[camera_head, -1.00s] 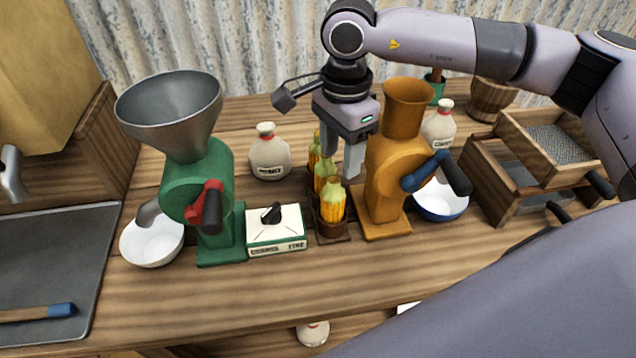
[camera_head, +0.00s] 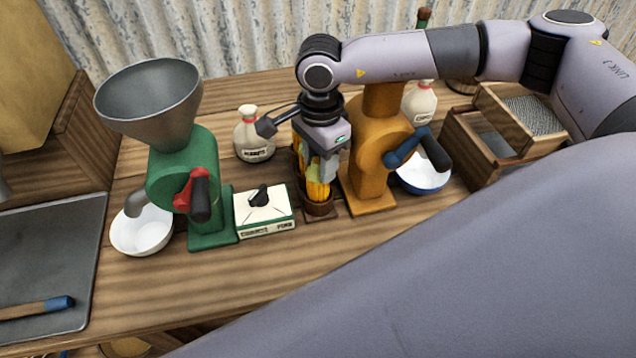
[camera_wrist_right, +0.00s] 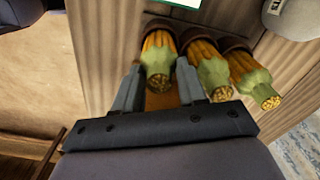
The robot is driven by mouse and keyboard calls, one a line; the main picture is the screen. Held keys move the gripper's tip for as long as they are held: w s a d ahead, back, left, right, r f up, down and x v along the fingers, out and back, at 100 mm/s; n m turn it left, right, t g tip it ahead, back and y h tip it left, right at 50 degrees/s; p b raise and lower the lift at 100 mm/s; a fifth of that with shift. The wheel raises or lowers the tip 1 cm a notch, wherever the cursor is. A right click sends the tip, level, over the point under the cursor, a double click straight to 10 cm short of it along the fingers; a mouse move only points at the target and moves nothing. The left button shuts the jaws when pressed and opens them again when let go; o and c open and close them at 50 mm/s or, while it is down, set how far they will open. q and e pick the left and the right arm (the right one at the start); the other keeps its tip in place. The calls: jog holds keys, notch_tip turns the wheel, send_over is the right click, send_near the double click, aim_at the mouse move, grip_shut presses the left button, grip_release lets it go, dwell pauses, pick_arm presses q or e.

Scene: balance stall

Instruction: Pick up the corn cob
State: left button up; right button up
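Three corn cobs with yellow kernels and green husks stand in a row of brown cups. The nearest cob (camera_head: 317,189) stands in the front cup, partly covered by my right gripper (camera_head: 327,172). In the right wrist view this end cob (camera_wrist_right: 157,55) shows between the two fingers of the right gripper (camera_wrist_right: 160,72). The fingers are apart, with a narrow gap beside the cob. The middle cob (camera_wrist_right: 208,72) and far cob (camera_wrist_right: 250,80) stand to the right, outside the fingers. My left gripper is not in view.
An orange mill (camera_head: 368,185) stands close right of the cups. A white-and-green box (camera_head: 264,213) and a green mill (camera_head: 205,220) stand to the left. A labelled bottle (camera_head: 254,137) is behind. The counter's front strip (camera_head: 250,268) is clear.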

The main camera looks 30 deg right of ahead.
grip_shut()
jog(key=shift+r, duration=0.15)
